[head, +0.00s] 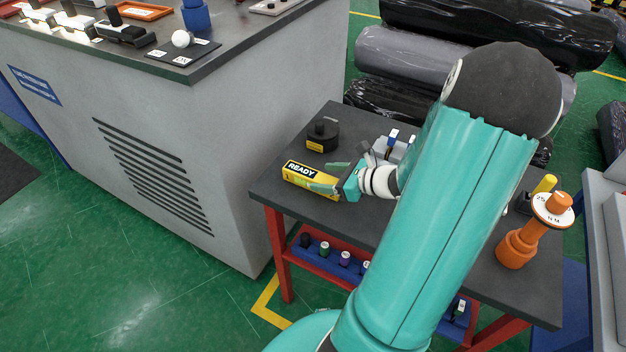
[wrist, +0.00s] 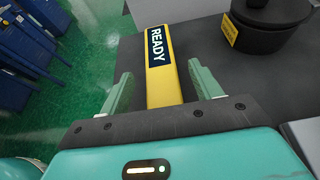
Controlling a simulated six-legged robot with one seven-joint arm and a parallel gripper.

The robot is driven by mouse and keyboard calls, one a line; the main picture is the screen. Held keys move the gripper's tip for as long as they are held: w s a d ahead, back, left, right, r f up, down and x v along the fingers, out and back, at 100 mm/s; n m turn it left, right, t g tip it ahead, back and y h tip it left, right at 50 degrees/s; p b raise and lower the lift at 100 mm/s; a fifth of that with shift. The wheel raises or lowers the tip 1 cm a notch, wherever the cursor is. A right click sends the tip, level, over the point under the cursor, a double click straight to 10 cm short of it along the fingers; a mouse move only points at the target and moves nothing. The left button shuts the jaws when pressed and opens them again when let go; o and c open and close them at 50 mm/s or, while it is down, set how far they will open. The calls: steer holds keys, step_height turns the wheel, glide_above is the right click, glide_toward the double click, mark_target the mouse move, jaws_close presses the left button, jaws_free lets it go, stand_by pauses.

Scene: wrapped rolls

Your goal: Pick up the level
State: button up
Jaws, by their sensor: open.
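The level is a yellow bar with a dark label reading READY (head: 306,177); it lies on the dark top of the red-legged table, near its left edge. In the wrist view the level (wrist: 162,75) runs lengthwise between my two fingers. My gripper (head: 335,178) is at the level's right end, seen from the head. In the wrist view my gripper (wrist: 160,85) is open, one finger on each side of the level, with a gap on both sides. The near end of the level is hidden by my gripper's body.
A round black object with a yellow label (head: 322,134) stands behind the level; it also shows in the wrist view (wrist: 268,22). An orange tool (head: 530,235) stands at the table's right. A grey cabinet (head: 200,150) is close on the left. Wrapped rolls (head: 400,55) lie behind.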

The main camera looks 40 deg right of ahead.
steer(key=shift+x, duration=1.2)
steer(key=c, duration=1.3)
steer(key=shift+r, duration=0.2)
